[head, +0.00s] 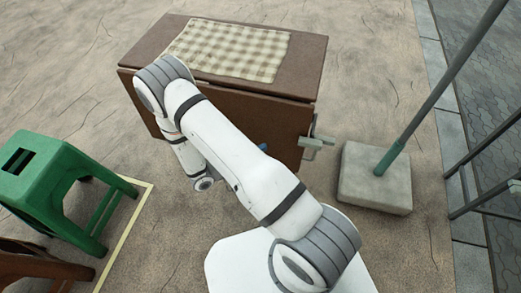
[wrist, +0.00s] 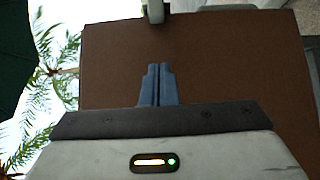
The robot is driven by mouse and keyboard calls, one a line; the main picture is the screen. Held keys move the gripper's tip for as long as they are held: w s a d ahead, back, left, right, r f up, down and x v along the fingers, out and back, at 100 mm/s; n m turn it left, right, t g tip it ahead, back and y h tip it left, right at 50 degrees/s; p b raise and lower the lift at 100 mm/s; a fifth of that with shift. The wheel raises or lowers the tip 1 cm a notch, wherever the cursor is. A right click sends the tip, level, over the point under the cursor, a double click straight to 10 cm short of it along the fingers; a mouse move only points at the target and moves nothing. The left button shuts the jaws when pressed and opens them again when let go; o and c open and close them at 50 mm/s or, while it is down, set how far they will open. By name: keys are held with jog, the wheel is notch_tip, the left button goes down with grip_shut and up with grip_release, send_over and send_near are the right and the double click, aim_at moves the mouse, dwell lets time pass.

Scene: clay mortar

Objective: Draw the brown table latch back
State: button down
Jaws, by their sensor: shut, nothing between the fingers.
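The brown table (head: 245,112) stands at the top middle of the head view, with a brown panel hanging down its near side. A pale grey-green latch (head: 316,142) sticks out at the panel's right end. What looks like the same latch (wrist: 154,12) shows at the top edge of the brown panel (wrist: 225,65) in the wrist view. My gripper (wrist: 159,70) is shut and empty, its blue-grey fingers together in front of the panel and apart from the latch. In the head view my arm hides most of the gripper; only a small blue bit (head: 264,147) shows.
A checked cloth (head: 228,50) lies on the table. A green stool (head: 55,185) stands at the left, with a brown stool (head: 40,270) below it. A concrete block (head: 375,177) with a slanted green pole (head: 440,90) stands right of the latch.

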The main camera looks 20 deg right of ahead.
aim_at(310, 143)
jog(key=shift+s+d+b, duration=0.15)
jog(key=shift+d+b, duration=0.05)
jog(key=shift+d, duration=1.5)
jog(key=shift+s+d+b, duration=0.2)
jog(key=shift+d, duration=1.45)
jog(key=shift+s+d+b, duration=0.15)
jog(key=shift+d+b, duration=0.05)
jog(key=shift+d, duration=1.5)
jog(key=shift+s+d, duration=0.1)
